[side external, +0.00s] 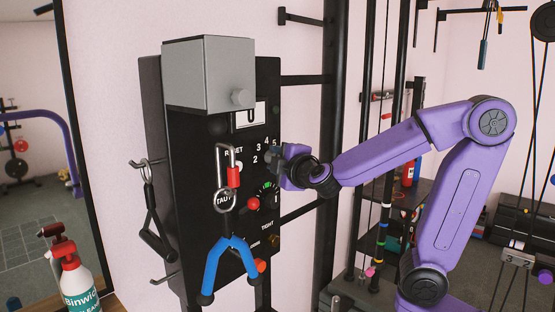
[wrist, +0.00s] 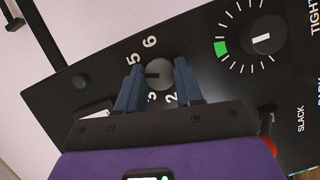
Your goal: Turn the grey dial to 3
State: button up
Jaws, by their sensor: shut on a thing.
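The grey dial (wrist: 161,74) is a small round knob on the black panel, with printed numbers around it. In the wrist view 2, 3, 5 and 6 can be read; where 4 would be is behind my left finger. A dark mark on the dial points left, toward that finger, between 5 and 3. My gripper (wrist: 160,87) has one blue finger on each side of the dial and is shut on it. In the side view my gripper (side external: 280,163) is at the panel below the numbers and hides the dial.
A black dial (wrist: 261,38) with a white pointer and green band sits beside it. In the side view a grey box (side external: 208,75) tops the panel (side external: 180,190). A carabiner (side external: 228,165) with blue handles (side external: 232,258) hangs in front. A spray bottle (side external: 78,285) stands lower left.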

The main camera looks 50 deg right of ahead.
jog(key=n+t, duration=0.1)
jog(key=n, duration=0.3)
jog(key=n+t, duration=0.2)
jog(key=n, duration=0.3)
jog(key=n+t+y, duration=0.1)
jog(key=n+t, duration=0.1)
jog(key=n, duration=0.2)
jog(key=shift+d+f+n, duration=0.15)
jog(key=shift+f+n, duration=0.1)
jog(key=shift+n, duration=0.15)
jog(key=o, duration=1)
jog(key=shift+o, duration=0.2)
jog(key=shift+s+f, duration=0.15)
jog(key=shift+s, duration=0.05)
jog(key=v, duration=0.7)
dwell(0.5)
